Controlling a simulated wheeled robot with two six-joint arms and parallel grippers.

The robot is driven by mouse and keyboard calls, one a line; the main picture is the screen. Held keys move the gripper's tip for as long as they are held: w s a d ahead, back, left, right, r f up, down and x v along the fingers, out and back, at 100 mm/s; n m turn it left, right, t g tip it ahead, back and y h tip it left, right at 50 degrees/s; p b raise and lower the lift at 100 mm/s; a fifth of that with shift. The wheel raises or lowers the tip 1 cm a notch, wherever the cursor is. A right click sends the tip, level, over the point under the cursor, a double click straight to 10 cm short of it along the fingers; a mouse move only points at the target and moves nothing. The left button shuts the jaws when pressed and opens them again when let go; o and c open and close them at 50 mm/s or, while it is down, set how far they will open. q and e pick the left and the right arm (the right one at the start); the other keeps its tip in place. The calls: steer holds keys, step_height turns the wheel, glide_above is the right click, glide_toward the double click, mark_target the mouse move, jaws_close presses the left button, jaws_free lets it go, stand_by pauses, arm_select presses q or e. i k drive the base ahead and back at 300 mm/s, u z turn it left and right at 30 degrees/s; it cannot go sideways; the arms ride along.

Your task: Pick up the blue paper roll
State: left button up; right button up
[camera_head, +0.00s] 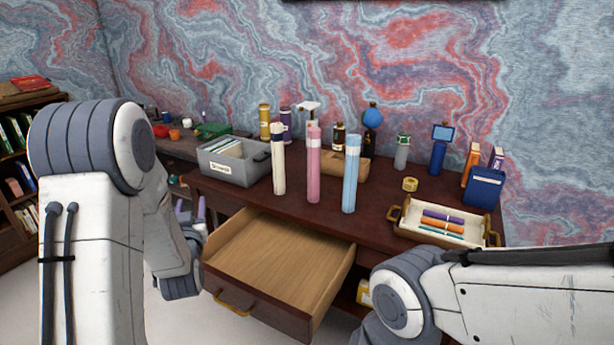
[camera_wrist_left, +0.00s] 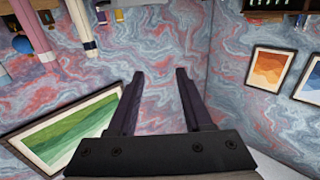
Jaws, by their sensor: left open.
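The blue paper roll (camera_head: 351,173) stands upright on the dark desk (camera_head: 375,230), at the right of a row of three tall rolls. The pink roll (camera_head: 313,165) is in the middle and the cream roll (camera_head: 278,160) is at the left. My left gripper (camera_head: 191,210) is open and empty, left of the open drawer and well apart from the rolls. The left wrist view shows its two dark fingers (camera_wrist_left: 160,72) spread with nothing between them. My right gripper is outside the picture; only its arm shows at the lower right.
An empty wooden drawer (camera_head: 275,258) stands pulled out in front of the desk. A grey box (camera_head: 234,162) is left of the rolls. A tray of coloured markers (camera_head: 443,220) and a blue box (camera_head: 484,188) are at the right. Bottles stand behind the rolls.

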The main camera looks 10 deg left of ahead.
mark_target(353, 141)
steer(key=u, duration=1.1)
steer(key=i, duration=0.95)
steer(key=z, duration=2.6)
steer(key=i, duration=0.15)
steer(key=u, duration=0.25)
